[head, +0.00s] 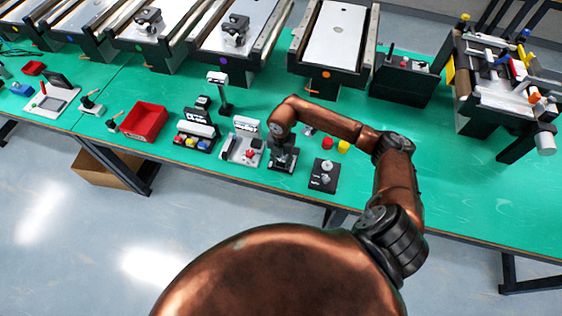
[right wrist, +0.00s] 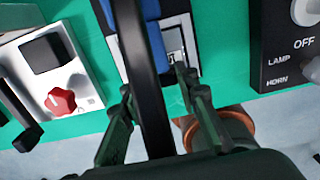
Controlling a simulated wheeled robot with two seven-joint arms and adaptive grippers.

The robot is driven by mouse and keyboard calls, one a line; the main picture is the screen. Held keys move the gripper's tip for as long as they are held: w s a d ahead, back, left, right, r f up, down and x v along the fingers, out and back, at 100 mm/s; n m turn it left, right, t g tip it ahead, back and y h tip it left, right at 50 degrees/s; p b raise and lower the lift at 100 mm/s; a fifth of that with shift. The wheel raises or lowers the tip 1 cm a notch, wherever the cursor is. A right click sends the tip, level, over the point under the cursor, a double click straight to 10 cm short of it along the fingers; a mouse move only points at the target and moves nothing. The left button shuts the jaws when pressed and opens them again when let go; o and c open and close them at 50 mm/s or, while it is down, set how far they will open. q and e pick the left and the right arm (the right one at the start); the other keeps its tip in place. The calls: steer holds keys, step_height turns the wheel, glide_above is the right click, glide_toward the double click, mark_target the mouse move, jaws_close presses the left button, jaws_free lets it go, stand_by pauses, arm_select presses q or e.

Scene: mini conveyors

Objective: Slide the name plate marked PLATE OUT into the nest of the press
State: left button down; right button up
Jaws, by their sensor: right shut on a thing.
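My right gripper (head: 284,160) is low over a small dark fixture at the front of the green bench, mostly hidden by the gripper and arm. In the right wrist view, the right gripper (right wrist: 158,105) has its fingers on either side of a long dark bar-like thing (right wrist: 143,85), which it is shut on. I cannot tell whether this is the name plate seen edge-on or part of the press. Beyond the fingers is a dark-framed fixture with blue parts (right wrist: 152,40) and a small grey metal face (right wrist: 174,42). No PLATE OUT lettering is readable. My left gripper is out of view.
Left of the gripper stands a white panel with a red knob (right wrist: 60,101). On the right is a black switch box (head: 323,177) marked OFF, LAMP and HORN. A red bin (head: 144,122) sits further left. Several conveyors (head: 335,38) line the back.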

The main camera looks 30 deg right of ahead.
steer(key=o, duration=1.2)
steer(key=shift+o, duration=0.2)
step_height(320, 180, up, 12)
steer(key=shift+r, duration=0.1)
